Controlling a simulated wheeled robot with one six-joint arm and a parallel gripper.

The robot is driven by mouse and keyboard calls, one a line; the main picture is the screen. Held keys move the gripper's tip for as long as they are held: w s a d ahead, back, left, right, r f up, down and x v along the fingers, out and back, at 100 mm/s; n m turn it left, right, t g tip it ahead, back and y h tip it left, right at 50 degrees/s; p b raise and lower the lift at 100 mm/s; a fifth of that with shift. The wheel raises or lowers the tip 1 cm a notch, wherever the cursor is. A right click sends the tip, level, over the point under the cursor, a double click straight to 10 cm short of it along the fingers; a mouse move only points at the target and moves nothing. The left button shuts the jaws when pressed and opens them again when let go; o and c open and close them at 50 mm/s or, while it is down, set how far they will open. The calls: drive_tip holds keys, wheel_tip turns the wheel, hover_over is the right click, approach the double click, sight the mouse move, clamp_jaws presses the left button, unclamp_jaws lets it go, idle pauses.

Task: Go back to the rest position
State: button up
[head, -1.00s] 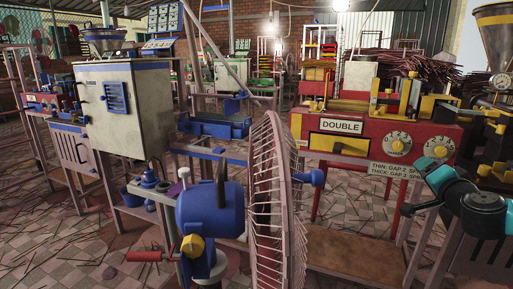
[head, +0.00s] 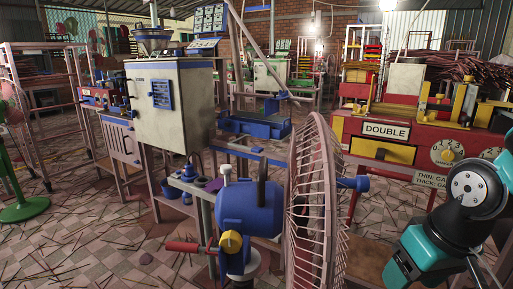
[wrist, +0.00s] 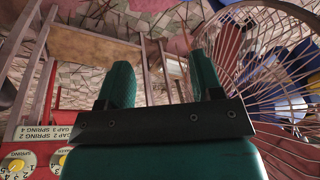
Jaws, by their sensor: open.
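My gripper (wrist: 160,78) shows in the wrist view, with two teal fingers spread apart and nothing between them. Beyond the fingers are the tiled floor and a pinkish frame. The wire cage of a fan (wrist: 275,70) is close on the right of the wrist view. In the head view, my teal and black arm is at the lower right, and the gripper itself cannot be made out there.
The caged fan (head: 318,210) with a blue motor stands close in front. The red machine marked DOUBLE (head: 385,133) is behind it at right. A pale cabinet (head: 170,105) stands left of centre, and a green fan (head: 22,180) at far left. Littered floor is open at lower left.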

drive_tip(key=s+a+r+n+g+y, duration=0.2)
drive_tip(key=s+a+r+n, duration=0.3)
drive_tip(key=s+a, duration=0.35)
wheel_tip(320, 180, up, 31)
drive_tip(key=p, duration=3)
drive_tip(key=shift+a+r+p, duration=0.2)
drive_tip(key=shift+a+p, duration=0.1)
drive_tip(key=shift+p, duration=0.1)
drive_tip(key=shift+s, duration=0.1)
drive_tip(key=shift+d, duration=0.15)
